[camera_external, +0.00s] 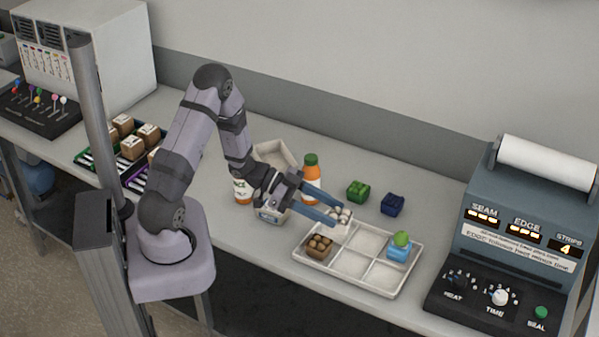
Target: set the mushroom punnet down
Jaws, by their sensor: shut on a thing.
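The mushroom punnet (341,218) is a small pale container with whitish round tops. My gripper (339,213) is shut on it, its blue fingers reaching in from the left. It is at the back left part of the light grey divided tray (353,264). I cannot tell whether its base touches the tray or hangs just above it. A punnet of brown round items (319,246) sits in the tray's front left compartment. A blue punnet with a green item (399,250) sits at the tray's right. Compartments between and in front of them look empty.
A green block (358,191) and a dark blue block (392,204) stand behind the tray. Orange bottles with labels (311,180) stand near my arm, with an open box (274,154) behind. A sealing machine (520,240) stands at the right. Dark crates with brown boxes (132,147) stand left.

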